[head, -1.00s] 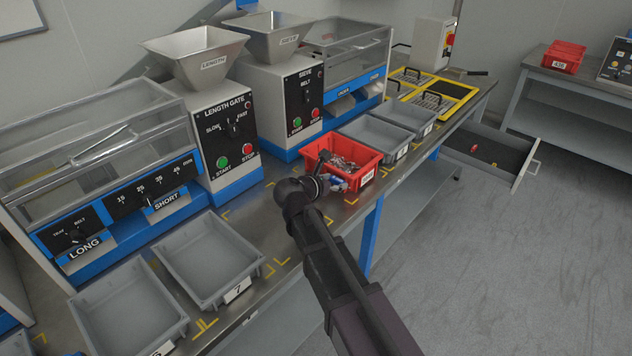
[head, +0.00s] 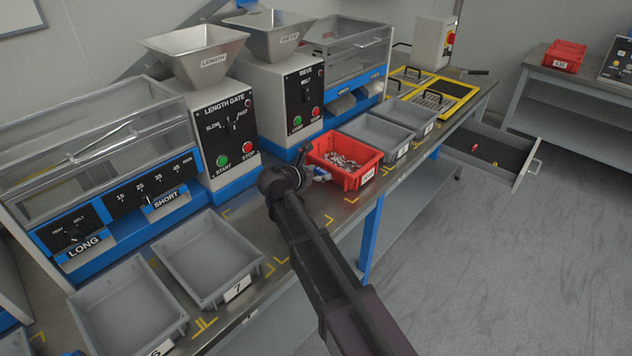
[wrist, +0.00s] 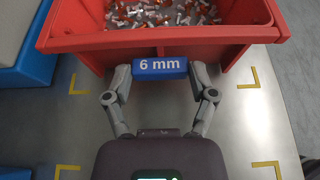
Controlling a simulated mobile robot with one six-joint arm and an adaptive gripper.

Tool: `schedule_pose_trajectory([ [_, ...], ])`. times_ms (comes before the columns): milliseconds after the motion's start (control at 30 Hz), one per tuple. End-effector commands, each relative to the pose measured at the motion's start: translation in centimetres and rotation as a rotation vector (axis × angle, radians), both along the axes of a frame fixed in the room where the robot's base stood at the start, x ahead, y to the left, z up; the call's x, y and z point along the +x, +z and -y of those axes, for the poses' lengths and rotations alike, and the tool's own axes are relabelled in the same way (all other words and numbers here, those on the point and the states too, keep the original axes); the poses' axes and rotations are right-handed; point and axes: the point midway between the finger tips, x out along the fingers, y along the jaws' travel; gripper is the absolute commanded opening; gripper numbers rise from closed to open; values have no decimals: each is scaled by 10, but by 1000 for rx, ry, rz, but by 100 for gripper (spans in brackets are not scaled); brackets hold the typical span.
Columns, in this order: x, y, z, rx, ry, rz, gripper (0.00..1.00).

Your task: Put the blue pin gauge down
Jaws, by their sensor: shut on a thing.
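The blue pin gauge (wrist: 160,67) is a small blue block marked "6 mm" in the wrist view. My gripper (wrist: 160,80) is shut on it, one finger at each end. The gauge lies across the picture in front of the red bin's near wall. I cannot tell whether it touches the bin or the bench. In the head view my gripper (head: 308,174) is low at the left side of the red bin (head: 350,181), and the arm hides part of the bench there.
The red bin holds many small metal and orange pieces. Bare steel bench (wrist: 75,118) with yellow corner marks lies around my gripper. The length gate machine (head: 225,130) and sieve machine (head: 290,95) stand behind. Grey trays (head: 205,262) are to the left and right.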

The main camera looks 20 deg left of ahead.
Motion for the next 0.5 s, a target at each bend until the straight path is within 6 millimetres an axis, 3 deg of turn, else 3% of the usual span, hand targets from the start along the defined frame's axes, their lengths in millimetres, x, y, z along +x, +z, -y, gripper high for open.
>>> schedule_pose_trajectory([
  [233, 0, -23, 0, 0, 0, 0, 33],
  [500, 0, -30, 0, 0, 0, 0, 33],
])
